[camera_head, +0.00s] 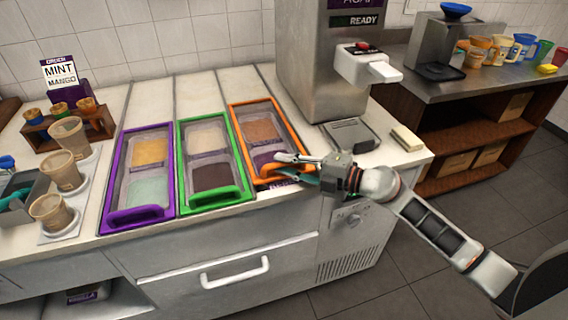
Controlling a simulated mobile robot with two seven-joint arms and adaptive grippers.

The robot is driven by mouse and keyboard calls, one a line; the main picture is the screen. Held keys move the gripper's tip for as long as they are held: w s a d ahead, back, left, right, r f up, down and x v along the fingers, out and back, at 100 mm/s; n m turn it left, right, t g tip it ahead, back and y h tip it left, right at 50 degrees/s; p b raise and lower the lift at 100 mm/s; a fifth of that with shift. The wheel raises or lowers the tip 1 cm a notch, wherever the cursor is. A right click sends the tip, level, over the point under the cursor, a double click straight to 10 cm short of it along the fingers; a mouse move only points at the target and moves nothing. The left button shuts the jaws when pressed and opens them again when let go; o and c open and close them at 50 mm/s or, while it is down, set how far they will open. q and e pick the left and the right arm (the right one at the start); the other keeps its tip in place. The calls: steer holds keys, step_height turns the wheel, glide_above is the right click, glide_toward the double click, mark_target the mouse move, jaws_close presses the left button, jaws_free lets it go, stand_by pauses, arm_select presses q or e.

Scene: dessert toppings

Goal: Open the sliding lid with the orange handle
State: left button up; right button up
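The lid with the orange frame (237,115) is the rightmost of three lids side by side in the counter. Through its clear panel a brown topping shows at the back and a dark purple one nearer the front. Its orange handle (268,182) runs along the front edge. My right gripper (279,165) reaches in from the right, over the front right part of the orange lid. Its fingers look spread apart, just above and behind the handle, and hide part of the lid. I cannot tell whether they touch it. My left gripper is not in view.
A green-framed lid (240,190) and a purple-framed lid (112,219) lie to the left. A dispenser (318,75) with a drip tray (350,134) stands behind right. Several cups, including one front cup (52,212), stand at the left. Bare counter lies behind the lids.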

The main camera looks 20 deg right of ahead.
steer(key=v, duration=1.1)
steer(key=shift+d, duration=0.2)
steer(key=shift+s, duration=0.1)
